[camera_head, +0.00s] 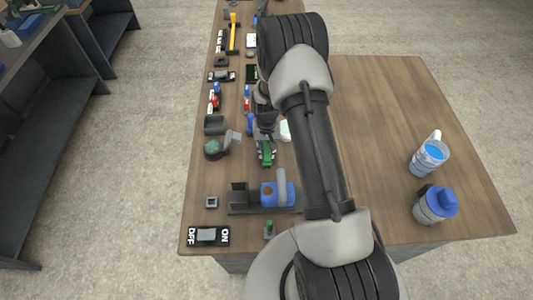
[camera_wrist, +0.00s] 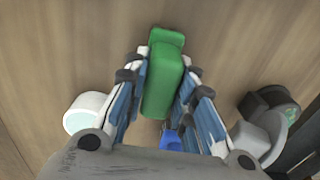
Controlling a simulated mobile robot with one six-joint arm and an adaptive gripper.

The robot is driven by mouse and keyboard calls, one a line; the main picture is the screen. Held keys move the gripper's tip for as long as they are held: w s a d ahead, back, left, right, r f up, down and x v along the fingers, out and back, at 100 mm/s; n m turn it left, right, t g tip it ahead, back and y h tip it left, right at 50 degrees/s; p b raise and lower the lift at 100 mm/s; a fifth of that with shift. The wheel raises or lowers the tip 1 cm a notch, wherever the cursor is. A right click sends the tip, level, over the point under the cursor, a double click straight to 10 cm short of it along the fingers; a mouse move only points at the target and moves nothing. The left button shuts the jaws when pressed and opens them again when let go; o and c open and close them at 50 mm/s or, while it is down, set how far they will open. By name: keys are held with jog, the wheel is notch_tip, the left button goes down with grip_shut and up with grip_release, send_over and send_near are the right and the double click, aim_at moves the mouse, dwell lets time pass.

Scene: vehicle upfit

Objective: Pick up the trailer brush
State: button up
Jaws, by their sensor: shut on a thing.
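My gripper (camera_head: 266,152) is over the near-left part of the wooden workbench, pointing down. In the wrist view my gripper (camera_wrist: 165,72) has its two fingers closed on the sides of a green, block-shaped thing with a narrower end, which I take to be the trailer brush (camera_wrist: 163,85). In the head view the green brush (camera_head: 267,158) shows just below the fingers. Its lower side is hidden, and I cannot tell whether it touches the bench top.
A blue-and-grey vise-like device (camera_head: 270,194) stands just in front. A grey part with a green face (camera_head: 214,148) lies left, and a white round thing (camera_wrist: 88,112) is close by. The bench's right half is mostly clear.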

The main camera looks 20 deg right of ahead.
grip_shut()
jog(key=shift+r, duration=0.1)
notch_tip(320, 180, up, 20)
jog(key=shift+p, duration=0.45)
jog(key=shift+o, duration=1.6)
grip_release()
grip_shut()
